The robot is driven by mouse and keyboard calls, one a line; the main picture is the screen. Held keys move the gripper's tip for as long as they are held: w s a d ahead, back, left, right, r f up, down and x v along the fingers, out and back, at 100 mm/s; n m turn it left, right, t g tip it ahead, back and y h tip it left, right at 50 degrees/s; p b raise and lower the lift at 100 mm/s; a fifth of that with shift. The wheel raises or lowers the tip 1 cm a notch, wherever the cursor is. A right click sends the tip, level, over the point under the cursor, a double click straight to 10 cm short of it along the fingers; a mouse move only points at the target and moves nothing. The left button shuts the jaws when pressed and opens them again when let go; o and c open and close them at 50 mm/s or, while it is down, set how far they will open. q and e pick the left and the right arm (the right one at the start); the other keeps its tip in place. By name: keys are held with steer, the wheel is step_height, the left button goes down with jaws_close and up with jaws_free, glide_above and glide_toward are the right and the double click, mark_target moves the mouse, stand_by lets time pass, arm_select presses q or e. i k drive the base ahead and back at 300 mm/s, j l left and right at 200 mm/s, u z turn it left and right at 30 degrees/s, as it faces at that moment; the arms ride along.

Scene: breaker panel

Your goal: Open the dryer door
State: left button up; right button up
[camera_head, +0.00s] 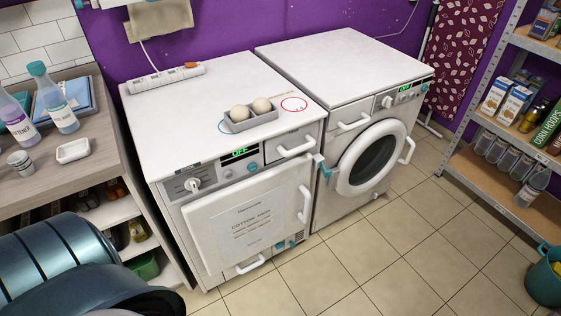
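Two white front-loading machines stand side by side. The left machine (168,120) has a square white door (205,218) with a printed label reading "COTTON" and a white vertical handle (304,204) at its right edge. The door looks shut. The right machine (345,62) has a round door (371,157) with dark glass and a white handle (407,150) at its right. It also looks shut. Both displays read OFF. No lettering that I can read names either one as the dryer. Neither of my grippers is in view.
A teal-ended part (321,165) juts out between the machines. A grey tray with two pale balls (250,113) and a power strip (164,80) lie on the left machine. A counter (102,163) stands left, shelves (470,160) right. The tiled floor (385,260) in front is mostly clear.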

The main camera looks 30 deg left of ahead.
mark_target(228, 226)
steer(key=i+u, duration=0.15)
steer(key=u, duration=0.25)
steer(key=i+l+u, duration=0.1)
steer(key=u, duration=0.25)
steer(key=i+l+u, duration=0.1)
steer(key=u, duration=0.3)
steer(key=l+u, duration=0.2)
steer(key=u, duration=0.15)
steer(key=i+l+u, duration=0.15)
steer(key=l, duration=0.2)
steer(key=i+l+u, duration=0.2)
steer(key=l, duration=0.15)
steer(key=l+u, duration=0.15)
steer(key=l, duration=0.25)
steer(key=i+l+u, duration=0.15)
steer(key=l, duration=0.95)
steer(key=u, duration=0.95)
steer(key=i+l, duration=0.05)
